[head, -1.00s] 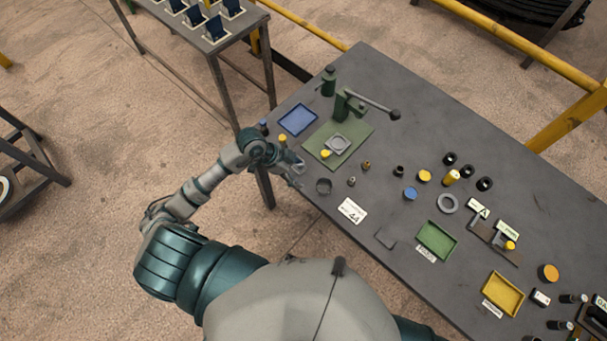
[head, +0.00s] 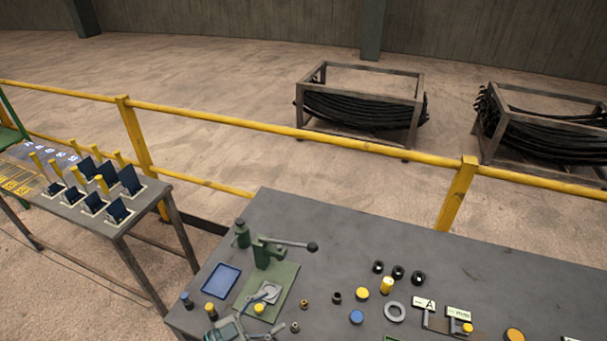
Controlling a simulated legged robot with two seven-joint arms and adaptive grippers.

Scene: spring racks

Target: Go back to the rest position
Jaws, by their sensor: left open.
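My left gripper (head: 245,326) shows at the bottom edge of the head view, at the near left part of the grey workbench (head: 345,235). It is open, and I see nothing held in it. It is just in front of the green press (head: 266,254) and its green base plate (head: 283,283). The rest of my left arm is cut off by the lower frame edge. My right gripper is out of view.
A blue tray (head: 221,281) lies left of the press. Black rings (head: 398,272), yellow and blue caps and a grey ring (head: 395,312) lie to the right. A side table (head: 72,212) stands at left. A yellow railing (head: 300,135) runs behind, with coil racks (head: 362,108) beyond.

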